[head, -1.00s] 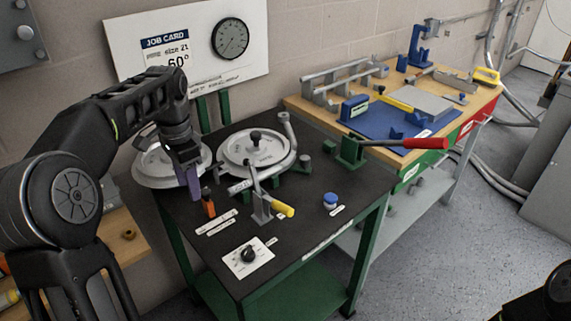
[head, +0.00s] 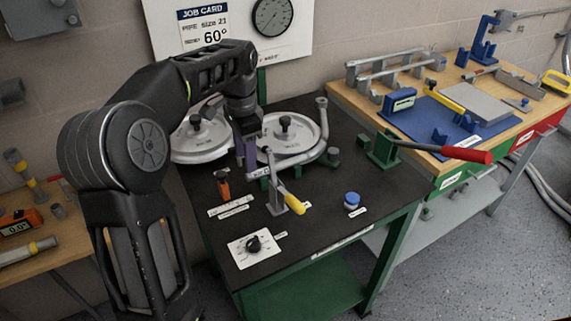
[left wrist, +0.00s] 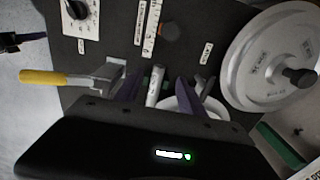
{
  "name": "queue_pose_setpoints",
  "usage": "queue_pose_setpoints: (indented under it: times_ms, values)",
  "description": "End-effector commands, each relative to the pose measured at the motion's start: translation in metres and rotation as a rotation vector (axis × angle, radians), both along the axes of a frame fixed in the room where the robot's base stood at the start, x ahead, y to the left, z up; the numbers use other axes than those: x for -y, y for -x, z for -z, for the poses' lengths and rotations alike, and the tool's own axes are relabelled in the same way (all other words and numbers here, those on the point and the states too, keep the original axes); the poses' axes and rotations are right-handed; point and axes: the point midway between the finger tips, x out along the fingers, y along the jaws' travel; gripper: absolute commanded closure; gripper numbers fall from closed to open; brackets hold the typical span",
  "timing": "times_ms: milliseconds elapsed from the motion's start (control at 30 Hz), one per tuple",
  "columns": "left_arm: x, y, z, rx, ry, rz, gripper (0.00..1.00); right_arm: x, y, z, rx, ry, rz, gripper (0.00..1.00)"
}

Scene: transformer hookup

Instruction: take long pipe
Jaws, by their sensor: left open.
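A long grey pipe (head: 300,157), bent upward at its right end, lies around the front of the right round plate (head: 297,130) on the black bench. My left gripper (head: 246,158) is open just above the pipe's left end. In the left wrist view, the purple fingers of my left gripper (left wrist: 157,88) stand apart with the pipe's end (left wrist: 154,86) showing between them. I cannot tell whether they touch it. The rest of the pipe is partly hidden by the gripper body. My right gripper is out of view.
A yellow-handled lever (head: 292,202) stands close to the pipe's left end. An orange-and-black tool (head: 223,184), a blue knob (head: 351,200) and a dial plate (head: 256,248) are nearby. A red-handled lever (head: 455,152) reaches out at the right. Straight pipes (head: 385,57) rest on the wooden bench.

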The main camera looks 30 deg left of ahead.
Motion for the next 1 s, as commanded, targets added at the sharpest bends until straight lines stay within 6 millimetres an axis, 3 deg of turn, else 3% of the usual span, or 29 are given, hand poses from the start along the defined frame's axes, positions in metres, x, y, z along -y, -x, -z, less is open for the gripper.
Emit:
queue_pose_setpoints:
  times_ms: [100,467,800,1000]
  values:
    - [0.000,0.000,0.010,0.000,0.000,0.000,0.53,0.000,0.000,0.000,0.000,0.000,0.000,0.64]
    - [0.000,0.001,0.015,-0.003,0.001,0.000,0.53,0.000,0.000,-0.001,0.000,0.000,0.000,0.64]
    - [0.000,0.001,0.058,-0.003,0.001,0.000,0.53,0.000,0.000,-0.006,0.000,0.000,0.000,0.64]
    - [0.000,0.000,0.063,0.000,0.000,-0.001,0.53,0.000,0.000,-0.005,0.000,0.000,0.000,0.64]
